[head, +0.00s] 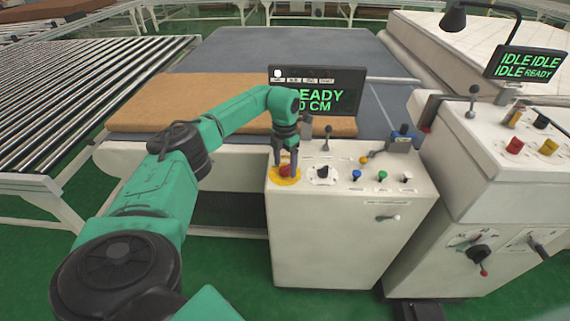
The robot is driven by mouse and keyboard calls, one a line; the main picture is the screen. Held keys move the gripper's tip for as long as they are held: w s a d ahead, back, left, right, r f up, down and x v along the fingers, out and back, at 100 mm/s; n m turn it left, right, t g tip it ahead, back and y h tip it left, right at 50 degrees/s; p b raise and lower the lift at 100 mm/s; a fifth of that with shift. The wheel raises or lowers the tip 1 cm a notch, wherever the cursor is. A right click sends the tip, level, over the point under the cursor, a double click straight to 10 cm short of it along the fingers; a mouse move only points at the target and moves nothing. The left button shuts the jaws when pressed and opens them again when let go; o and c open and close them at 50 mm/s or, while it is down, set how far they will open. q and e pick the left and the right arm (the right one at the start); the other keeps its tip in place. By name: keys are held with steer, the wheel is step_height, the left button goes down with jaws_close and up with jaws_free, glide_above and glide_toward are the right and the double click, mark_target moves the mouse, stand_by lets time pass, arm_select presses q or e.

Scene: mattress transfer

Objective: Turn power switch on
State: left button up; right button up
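A white control cabinet (330,240) stands in front of me with switches on its sloped top. A red button on a yellow round base (287,181) is at the panel's left end. Beside it is a black rotary switch (323,172) on a white plate; its labels are too small to read. My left gripper (286,168) points down over the red button, its fingers apart on either side and partly hiding it. I cannot tell whether it touches the button. The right gripper is not in view.
A screen (335,88) above the cabinet reads "READY" and "0 CM". A second machine (480,185) is at the right. A brown slab (190,95) lies behind, and a roller conveyor (80,85) is left.

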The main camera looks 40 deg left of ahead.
mark_target(285, 165)
arm_select(q)
step_height(285, 165, up, 15)
steer(key=b, duration=0.2)
steer(key=shift+f, duration=0.2)
stand_by(0.4)
